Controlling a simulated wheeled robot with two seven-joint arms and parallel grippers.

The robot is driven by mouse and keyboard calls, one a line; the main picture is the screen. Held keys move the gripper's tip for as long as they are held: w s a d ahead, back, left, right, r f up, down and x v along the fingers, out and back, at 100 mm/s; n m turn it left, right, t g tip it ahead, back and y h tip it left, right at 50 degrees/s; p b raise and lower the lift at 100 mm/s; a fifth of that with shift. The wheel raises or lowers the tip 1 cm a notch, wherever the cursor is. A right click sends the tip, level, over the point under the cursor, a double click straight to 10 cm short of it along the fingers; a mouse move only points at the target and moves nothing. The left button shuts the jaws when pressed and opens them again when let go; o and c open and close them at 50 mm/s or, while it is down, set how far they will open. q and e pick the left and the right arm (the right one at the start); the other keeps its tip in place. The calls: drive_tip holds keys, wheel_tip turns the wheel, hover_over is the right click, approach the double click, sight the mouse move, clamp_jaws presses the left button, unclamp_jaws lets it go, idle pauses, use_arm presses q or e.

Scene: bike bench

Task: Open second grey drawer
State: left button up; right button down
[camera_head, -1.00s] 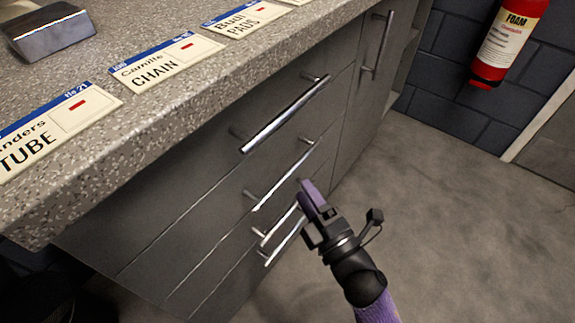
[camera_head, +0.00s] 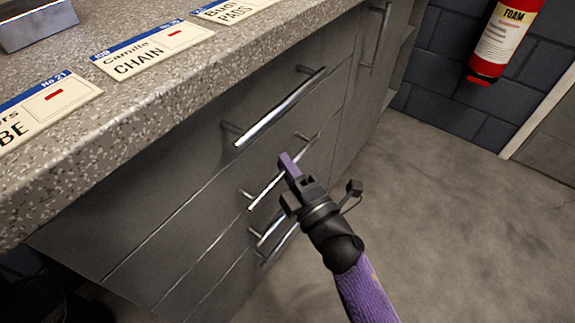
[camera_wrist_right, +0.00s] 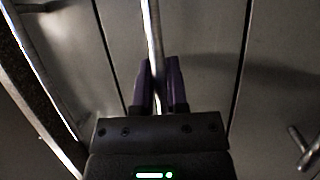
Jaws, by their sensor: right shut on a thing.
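The second grey drawer (camera_head: 215,203) is below the top drawer and its front looks flush with its neighbours. Its silver bar handle (camera_head: 264,193) runs along the front; in the right wrist view the handle (camera_wrist_right: 152,35) passes down between the purple fingers. My right gripper (camera_head: 290,166), with purple fingers and a black body, is shut on this handle near its middle. It also shows in the right wrist view (camera_wrist_right: 164,82). The fingers hide part of the handle. My left gripper is out of view.
The top drawer handle (camera_head: 280,108) is just above my gripper, and lower drawer handles (camera_head: 278,243) are below. The speckled worktop (camera_head: 150,105) with labels overhangs the drawers. A fire extinguisher (camera_head: 502,38) hangs at back right. The floor (camera_head: 465,235) at right is clear.

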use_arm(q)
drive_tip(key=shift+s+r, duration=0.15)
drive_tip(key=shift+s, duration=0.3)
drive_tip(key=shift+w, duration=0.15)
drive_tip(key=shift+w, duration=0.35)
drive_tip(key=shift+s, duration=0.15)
use_arm(e)
drive_tip(key=shift+s+d, duration=0.1)
